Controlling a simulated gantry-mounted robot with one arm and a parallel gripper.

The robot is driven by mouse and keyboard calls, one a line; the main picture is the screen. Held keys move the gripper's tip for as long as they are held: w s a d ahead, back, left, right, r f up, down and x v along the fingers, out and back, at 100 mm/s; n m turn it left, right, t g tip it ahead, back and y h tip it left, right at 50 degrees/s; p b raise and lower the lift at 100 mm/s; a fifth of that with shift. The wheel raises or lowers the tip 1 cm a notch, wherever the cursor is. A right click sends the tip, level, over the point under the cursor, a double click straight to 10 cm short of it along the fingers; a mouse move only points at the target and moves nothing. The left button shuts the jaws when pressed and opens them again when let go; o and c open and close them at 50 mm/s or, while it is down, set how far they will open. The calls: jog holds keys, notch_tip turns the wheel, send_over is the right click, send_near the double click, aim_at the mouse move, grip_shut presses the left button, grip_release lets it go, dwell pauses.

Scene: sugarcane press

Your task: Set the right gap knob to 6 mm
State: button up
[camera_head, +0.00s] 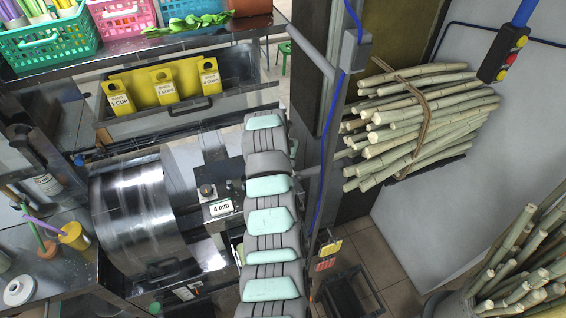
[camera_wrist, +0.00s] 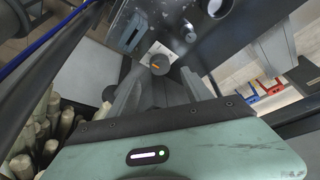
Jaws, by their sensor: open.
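In the wrist view a dark round knob (camera_wrist: 160,66) with an orange mark sits on a dark metal panel, beside a pale label that I cannot read. My gripper (camera_wrist: 162,80) is open, with one finger on each side of the knob in the picture; I cannot tell whether they touch it. In the head view a "4 mm" sign (camera_head: 221,208) stands on the press, by another dark round knob (camera_head: 207,190). My arm hides the area just right of the sign, and my gripper cannot be made out there.
The shiny press drum (camera_head: 135,215) lies left of the sign. A tied cane bundle (camera_head: 420,120) is on the right, with more canes (camera_head: 525,265) at lower right. A blue cable hangs beside my arm.

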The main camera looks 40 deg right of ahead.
jog(key=shift+v, duration=2.15)
